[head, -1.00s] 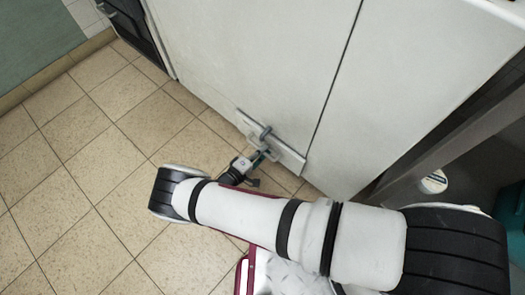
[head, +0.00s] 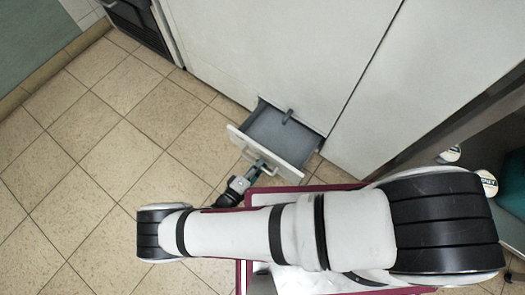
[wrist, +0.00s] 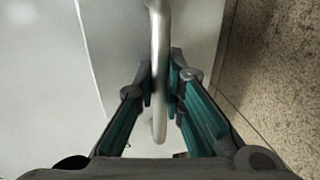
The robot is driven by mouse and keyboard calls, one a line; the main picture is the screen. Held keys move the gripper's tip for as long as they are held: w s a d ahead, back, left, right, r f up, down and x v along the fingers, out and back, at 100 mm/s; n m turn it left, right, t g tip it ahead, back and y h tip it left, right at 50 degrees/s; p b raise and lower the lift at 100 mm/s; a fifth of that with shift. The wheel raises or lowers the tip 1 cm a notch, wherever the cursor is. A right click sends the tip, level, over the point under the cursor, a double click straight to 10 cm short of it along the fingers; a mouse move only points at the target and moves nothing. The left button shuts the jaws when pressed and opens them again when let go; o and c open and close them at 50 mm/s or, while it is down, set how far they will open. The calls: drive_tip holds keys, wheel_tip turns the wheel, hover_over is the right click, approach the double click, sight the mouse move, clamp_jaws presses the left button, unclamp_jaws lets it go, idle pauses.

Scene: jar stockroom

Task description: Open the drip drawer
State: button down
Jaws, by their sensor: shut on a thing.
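The drip drawer (head: 280,137) is at the foot of a white cabinet and stands pulled out. Its grey inside shows in the head view, with a small grey upright piece near the back. Its pale front panel (head: 285,167) faces my arm. My gripper (head: 257,168) is at the handle on this front. In the wrist view the metal bar handle (wrist: 159,60) runs between the two dark green-lined fingers, and my gripper (wrist: 161,90) is shut on it. How deep the drawer still runs inside the cabinet is hidden.
The white cabinet (head: 290,50) rises behind the drawer. A dark opening at the right holds white-lidded jars (head: 487,182) and a dark teal object. Tiled floor (head: 100,150) is clear at the left. A dark-fronted appliance (head: 145,25) is at upper left.

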drive_tip(key=shift+f+b+v, duration=0.15)
drive_tip(key=shift+v, duration=0.65)
drive_tip(key=shift+f+b+v, duration=0.15)
drive_tip(key=shift+f+v, duration=0.05)
drive_tip(key=shift+v, duration=0.6)
drive_tip(key=shift+s, duration=0.1)
drive_tip(key=c, duration=1.7)
unclamp_jaws()
drive_tip(key=shift+o, duration=0.2)
